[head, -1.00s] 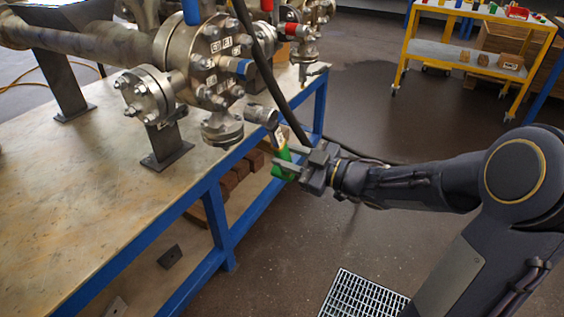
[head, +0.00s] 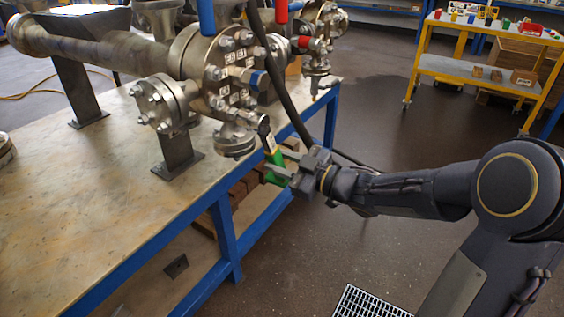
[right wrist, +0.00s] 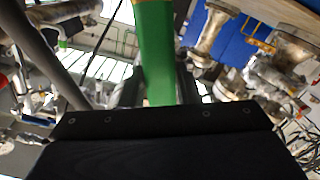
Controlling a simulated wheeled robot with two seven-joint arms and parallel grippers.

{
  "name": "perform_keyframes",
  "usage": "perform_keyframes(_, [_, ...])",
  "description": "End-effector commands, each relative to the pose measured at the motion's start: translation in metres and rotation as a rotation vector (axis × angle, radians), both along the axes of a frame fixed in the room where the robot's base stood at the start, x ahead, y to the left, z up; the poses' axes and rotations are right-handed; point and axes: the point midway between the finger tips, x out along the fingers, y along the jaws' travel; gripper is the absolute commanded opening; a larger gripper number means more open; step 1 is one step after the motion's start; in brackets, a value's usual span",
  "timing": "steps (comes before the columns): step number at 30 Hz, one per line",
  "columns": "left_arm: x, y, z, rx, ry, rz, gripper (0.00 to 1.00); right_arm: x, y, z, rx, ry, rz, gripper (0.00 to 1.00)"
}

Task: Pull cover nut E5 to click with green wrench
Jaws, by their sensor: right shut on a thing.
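The flanged vessel's round cover (head: 232,72) stands at the bench's far right edge, ringed with nuts and small white labels. Labels reading E3 show on it; I cannot make out which nut is E5. My right gripper (head: 284,170) is shut on the green handle of the wrench (head: 276,165), which also fills the top middle of the right wrist view (right wrist: 156,50). The wrench's grey head points up and left, close to the cover's lower right side. I cannot tell whether it touches a nut. My left gripper is not in view.
A dark hose (head: 282,90) hangs down in front of the cover. Red and blue valve handles sit near it. The blue-framed bench (head: 90,220) fills the left. A yellow cart (head: 470,68) stands at the back right, with open floor between.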

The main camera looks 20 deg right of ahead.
Motion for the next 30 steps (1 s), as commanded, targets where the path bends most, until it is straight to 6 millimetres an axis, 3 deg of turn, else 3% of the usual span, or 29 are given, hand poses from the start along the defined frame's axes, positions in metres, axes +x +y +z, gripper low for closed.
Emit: perform_keyframes(30, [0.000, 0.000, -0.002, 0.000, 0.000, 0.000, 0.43, 0.018, 0.014, 0.002, 0.003, -0.004, 0.001, 0.02])
